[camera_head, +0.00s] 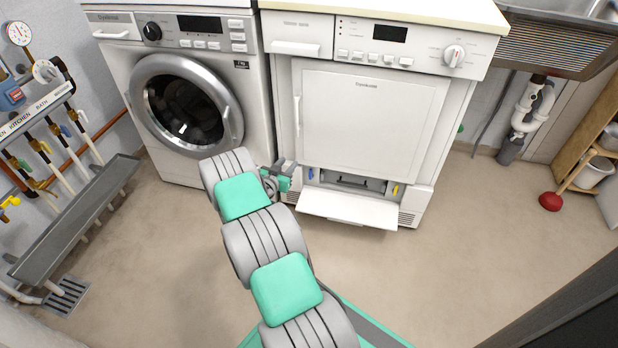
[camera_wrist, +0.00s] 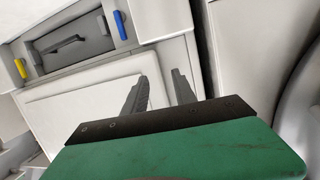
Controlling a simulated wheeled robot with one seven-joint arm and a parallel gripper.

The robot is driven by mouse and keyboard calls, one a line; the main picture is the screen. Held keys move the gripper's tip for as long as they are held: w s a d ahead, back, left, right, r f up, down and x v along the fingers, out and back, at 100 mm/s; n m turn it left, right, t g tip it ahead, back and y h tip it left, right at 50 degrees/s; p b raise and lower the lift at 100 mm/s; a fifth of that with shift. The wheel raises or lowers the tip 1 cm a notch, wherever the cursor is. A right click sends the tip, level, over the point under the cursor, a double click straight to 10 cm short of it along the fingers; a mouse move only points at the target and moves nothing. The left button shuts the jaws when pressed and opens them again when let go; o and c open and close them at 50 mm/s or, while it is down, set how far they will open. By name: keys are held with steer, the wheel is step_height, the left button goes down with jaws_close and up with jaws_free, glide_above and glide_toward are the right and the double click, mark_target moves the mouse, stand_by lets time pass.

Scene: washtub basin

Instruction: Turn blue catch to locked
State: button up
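The blue catch (camera_head: 311,173) sits at the left end of the recess at the foot of the right-hand machine. In the wrist view the blue catch (camera_wrist: 119,25) shows as a small upright bar beside the grey panel, near the top. A yellow catch (camera_head: 395,190) sits at the recess's other end; it also shows at the left of the wrist view (camera_wrist: 20,68). My gripper (camera_head: 288,176) is just left of the blue catch in the head view. In the wrist view my gripper's two dark fingers (camera_wrist: 160,84) stand apart with nothing between them, clear of the blue catch.
A white flap (camera_head: 348,208) hangs open below the recess, close to my gripper. A grey panel with a handle (camera_head: 354,183) fills the recess. A washing machine (camera_head: 190,108) stands to the left.

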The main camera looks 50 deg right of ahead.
mark_target(310, 173)
steer(key=s+f+t, duration=0.1)
steer(key=s+f, duration=0.1)
steer(key=f, duration=0.1)
steer(key=s+f+n+t+h, duration=0.1)
steer(key=s+f, duration=0.1)
steer(key=f, duration=0.1)
steer(key=s+d+f+h, duration=0.1)
steer(key=s+f, duration=0.1)
steer(key=f, duration=0.2)
steer(key=shift+s+n+t, duration=0.35)
steer(key=shift+n+t, duration=0.05)
steer(key=shift+d+f, duration=0.15)
steer(key=shift+d, duration=0.05)
steer(key=b+x, duration=0.3)
steer(key=x, duration=0.4)
steer(key=shift+b, duration=0.4)
steer(key=shift+w+d, duration=0.1)
steer(key=shift+c, duration=0.4)
jaws_close()
